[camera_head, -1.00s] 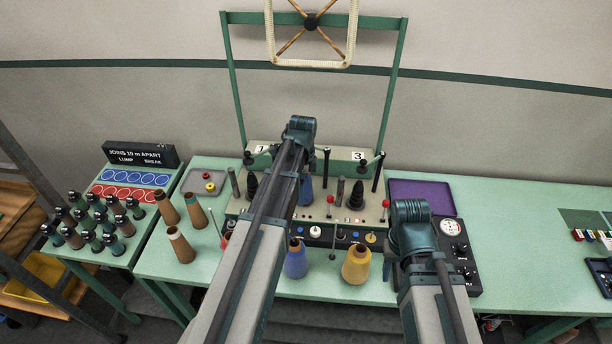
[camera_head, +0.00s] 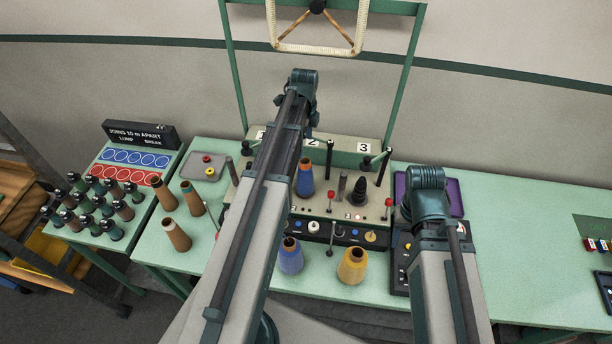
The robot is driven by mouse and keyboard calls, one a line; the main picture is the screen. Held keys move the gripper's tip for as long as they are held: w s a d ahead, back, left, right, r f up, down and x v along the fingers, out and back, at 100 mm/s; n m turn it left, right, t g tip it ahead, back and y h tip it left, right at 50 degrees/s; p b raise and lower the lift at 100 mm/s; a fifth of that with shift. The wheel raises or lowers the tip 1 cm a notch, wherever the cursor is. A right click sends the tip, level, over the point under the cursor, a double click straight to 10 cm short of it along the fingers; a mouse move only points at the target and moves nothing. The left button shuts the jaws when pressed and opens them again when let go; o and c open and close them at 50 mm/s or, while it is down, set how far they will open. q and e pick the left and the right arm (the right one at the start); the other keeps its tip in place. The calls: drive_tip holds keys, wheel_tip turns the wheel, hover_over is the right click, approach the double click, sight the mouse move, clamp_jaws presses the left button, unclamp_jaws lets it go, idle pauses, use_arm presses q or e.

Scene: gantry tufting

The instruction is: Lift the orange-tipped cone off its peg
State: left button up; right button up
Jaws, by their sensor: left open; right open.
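A cone with an orange-brown tip and blue body (camera_head: 305,180) stands upright at the middle station of the green machine. It is just right of my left arm, and the peg inside it is hidden. A blue cone (camera_head: 290,258) and a yellow cone (camera_head: 352,266), both with brownish tops, stand on the table in front. My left arm reaches up past the machine, and its gripper is not visible. My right arm ends in view at a joint right of the machine. Its gripper does not show either.
Several bare brown cones (camera_head: 176,235) stand at left. A rack of dark spools (camera_head: 95,208) and a sign (camera_head: 140,135) lie further left. A green frame (camera_head: 404,90) rises behind the machine. The table at right (camera_head: 530,240) has free room.

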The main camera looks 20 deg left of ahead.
sight(305, 159)
use_arm(q)
wheel_tip(305, 159, down, 8)
drive_tip(key=b, duration=0.8)
drive_tip(key=shift+w+f, duration=0.1)
drive_tip(key=shift+f, duration=0.15)
drive_tip(key=f+b, duration=0.5)
drive_tip(key=shift+s+d+f, duration=0.1)
drive_tip(key=shift+s+f, duration=0.1)
drive_tip(key=shift+s, duration=0.1)
drive_tip(key=shift+r, duration=0.1)
clamp_jaws()
